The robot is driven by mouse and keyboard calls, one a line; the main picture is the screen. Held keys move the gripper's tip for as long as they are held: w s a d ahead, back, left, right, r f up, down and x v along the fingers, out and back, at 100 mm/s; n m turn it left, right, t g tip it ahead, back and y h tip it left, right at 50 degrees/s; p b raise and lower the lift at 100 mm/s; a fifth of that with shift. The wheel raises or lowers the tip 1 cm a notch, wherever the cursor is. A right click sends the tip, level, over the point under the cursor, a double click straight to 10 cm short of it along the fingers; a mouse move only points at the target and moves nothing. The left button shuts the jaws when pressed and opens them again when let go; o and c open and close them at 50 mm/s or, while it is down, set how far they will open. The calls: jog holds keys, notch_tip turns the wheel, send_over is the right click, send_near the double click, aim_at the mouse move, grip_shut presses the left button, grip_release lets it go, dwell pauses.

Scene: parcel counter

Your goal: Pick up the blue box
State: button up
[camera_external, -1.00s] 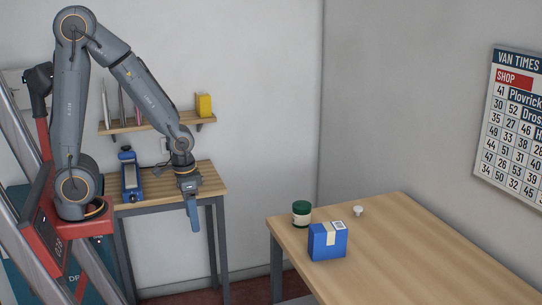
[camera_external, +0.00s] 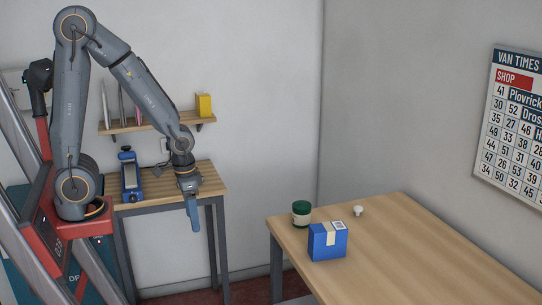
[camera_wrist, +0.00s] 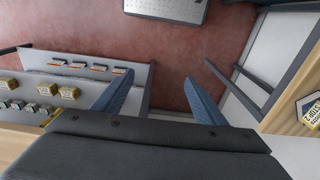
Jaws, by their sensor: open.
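The blue box (camera_external: 327,242) sits on the wooden table at the right of the external view. It has a pale tape strip over its top and front and a white label on top. My gripper (camera_external: 193,214) hangs down well to the left of the box, clear of the table, in front of the small bench. The blue box is not seen in the wrist view.
A green jar (camera_external: 301,214) stands just behind the box, and a small white object (camera_external: 358,210) lies to its right. The table (camera_external: 420,255) is bare toward the right. The small bench (camera_external: 205,178) holds a blue device (camera_external: 131,175). A shelf (camera_external: 150,125) hangs above.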

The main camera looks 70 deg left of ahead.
jog(key=shift+o, duration=0.3)
jog(key=o, duration=0.8)
jog(key=shift+o, duration=0.2)
